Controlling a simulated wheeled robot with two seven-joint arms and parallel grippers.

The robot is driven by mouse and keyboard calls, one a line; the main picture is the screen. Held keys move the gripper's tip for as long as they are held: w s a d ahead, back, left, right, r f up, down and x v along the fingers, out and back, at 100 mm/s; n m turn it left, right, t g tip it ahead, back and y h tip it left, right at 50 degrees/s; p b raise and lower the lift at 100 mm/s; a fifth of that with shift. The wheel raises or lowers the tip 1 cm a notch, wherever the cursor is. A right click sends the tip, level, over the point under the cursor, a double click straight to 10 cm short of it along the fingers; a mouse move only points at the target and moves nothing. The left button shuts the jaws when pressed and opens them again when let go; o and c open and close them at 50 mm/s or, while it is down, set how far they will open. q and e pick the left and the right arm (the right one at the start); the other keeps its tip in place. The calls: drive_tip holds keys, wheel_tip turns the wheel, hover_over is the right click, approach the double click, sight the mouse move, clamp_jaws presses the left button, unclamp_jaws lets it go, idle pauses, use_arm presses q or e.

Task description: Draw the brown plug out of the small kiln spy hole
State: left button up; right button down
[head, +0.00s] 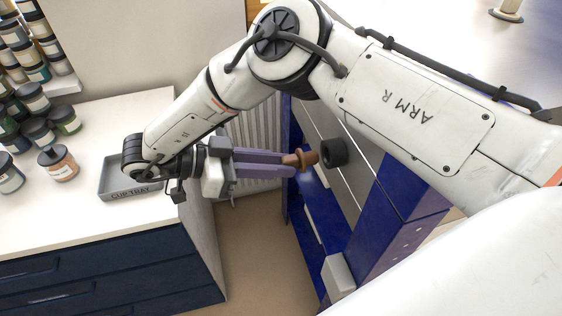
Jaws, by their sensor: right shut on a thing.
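The brown plug (309,158) is between the fingertips of my right gripper (295,162), which is shut on its narrower outer end. The plug's wider end points at the black collar of the spy hole (335,152), which sticks out of the kiln's grey front. The plug sits just left of the collar, very close to it. From this angle I cannot tell whether any of the plug is still inside the hole. My left gripper is not in view.
The blue kiln body (396,210) stands at the right, with a pale handle-like block (338,277) low on it. Open floor lies between counter and kiln.

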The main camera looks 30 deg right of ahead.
drive_tip(key=shift+r, duration=0.1)
wheel_tip(320, 180, up, 6)
drive_tip(key=p, duration=0.5)
drive_tip(key=shift+a+r+p, duration=0.2)
drive_tip(key=shift+a+p, duration=0.1)
drive_tip(key=shift+a, duration=0.15)
drive_tip(key=shift+w, duration=0.1)
